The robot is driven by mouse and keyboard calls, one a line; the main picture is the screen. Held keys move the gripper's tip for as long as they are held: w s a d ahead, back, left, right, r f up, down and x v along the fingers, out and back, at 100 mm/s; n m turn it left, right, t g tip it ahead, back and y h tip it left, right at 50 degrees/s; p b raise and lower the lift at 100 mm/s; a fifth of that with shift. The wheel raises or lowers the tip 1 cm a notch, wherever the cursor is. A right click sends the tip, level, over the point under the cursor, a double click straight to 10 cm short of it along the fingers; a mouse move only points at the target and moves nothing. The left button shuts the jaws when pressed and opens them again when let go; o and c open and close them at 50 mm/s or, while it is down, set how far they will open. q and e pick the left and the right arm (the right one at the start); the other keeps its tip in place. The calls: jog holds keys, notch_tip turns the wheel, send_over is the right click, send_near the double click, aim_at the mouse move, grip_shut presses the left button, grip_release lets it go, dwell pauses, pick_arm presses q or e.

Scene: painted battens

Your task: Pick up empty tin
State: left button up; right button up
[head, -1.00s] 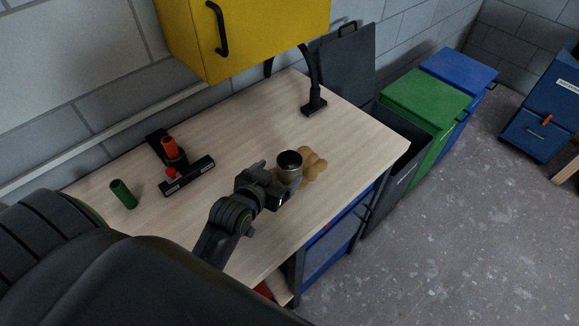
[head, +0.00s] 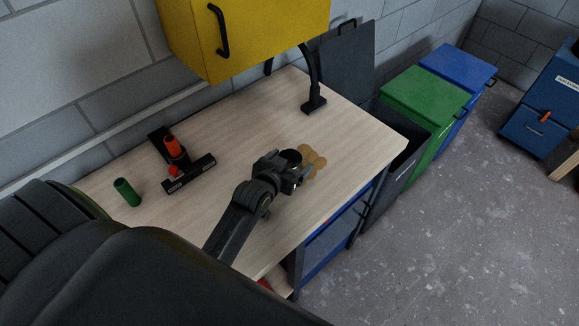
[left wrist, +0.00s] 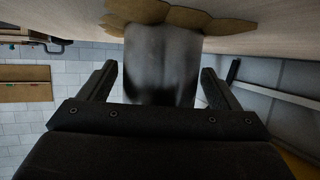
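The tin (head: 291,155) is a small grey metal can with a dark open top. It stands upright by a tan scalloped mat (head: 316,163) on the wooden workbench. My left gripper (head: 290,172) is at the tin from the near side and covers its lower part in the head view. In the left wrist view the tin (left wrist: 162,62) fills the space between the two fingers of my gripper (left wrist: 160,75), with a thin gap on each side. The fingers are open around it. The mat (left wrist: 165,14) shows at the top there. My right gripper is not in view.
A green cylinder (head: 127,192) and a black stand (head: 190,175) with an orange-red piece (head: 172,146) are on the left of the bench. A black lamp base (head: 314,104) is at the back. A yellow cabinet (head: 250,35) hangs above. Bins stand to the right.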

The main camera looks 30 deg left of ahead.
pick_arm(q)
jog(key=c, duration=1)
